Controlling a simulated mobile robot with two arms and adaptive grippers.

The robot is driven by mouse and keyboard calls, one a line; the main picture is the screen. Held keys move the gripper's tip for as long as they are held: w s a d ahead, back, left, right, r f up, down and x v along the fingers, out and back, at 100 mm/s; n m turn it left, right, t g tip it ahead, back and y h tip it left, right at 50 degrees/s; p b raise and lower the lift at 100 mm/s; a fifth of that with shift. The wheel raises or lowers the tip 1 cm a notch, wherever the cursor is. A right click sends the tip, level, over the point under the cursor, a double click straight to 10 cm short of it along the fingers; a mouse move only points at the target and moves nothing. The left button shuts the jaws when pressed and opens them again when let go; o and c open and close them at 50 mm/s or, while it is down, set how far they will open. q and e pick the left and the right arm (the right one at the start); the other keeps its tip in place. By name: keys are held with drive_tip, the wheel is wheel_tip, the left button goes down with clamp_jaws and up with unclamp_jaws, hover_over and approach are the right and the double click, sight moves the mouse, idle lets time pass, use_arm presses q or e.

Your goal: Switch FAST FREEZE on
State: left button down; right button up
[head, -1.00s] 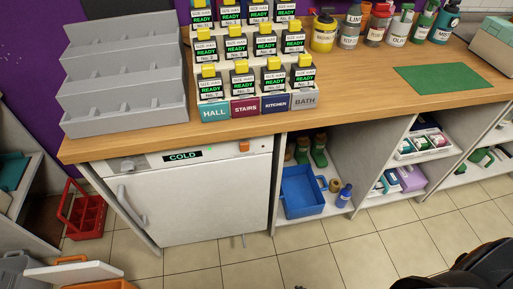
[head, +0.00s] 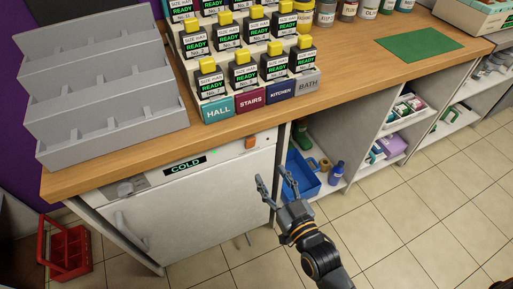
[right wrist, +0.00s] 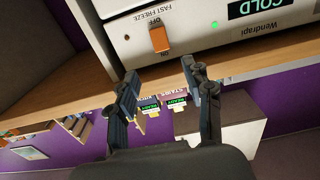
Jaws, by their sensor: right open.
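The white freezer (head: 205,205) stands under the wooden counter, with a green COLD display (head: 185,165) on its top strip. The orange FAST FREEZE switch (head: 250,142) is at the right end of that strip. In the right wrist view the picture is turned over, and the orange switch (right wrist: 159,39) shows beside its FAST FREEZE label; its position is too small to read surely. My right gripper (head: 270,176) is open and empty, in front of the freezer's right side, below the switch. In the right wrist view its fingers (right wrist: 160,72) are spread, apart from the switch. My left gripper is out of view.
The counter edge (head: 340,104) overhangs the strip. A blue bin (head: 302,176) sits on the shelf at right. A red crate (head: 68,250) stands on the floor. The tiled floor in front is clear.

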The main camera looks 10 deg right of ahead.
sight(251, 143)
drive_tip(key=x, duration=1.1)
drive_tip(key=shift+a+f, duration=0.1)
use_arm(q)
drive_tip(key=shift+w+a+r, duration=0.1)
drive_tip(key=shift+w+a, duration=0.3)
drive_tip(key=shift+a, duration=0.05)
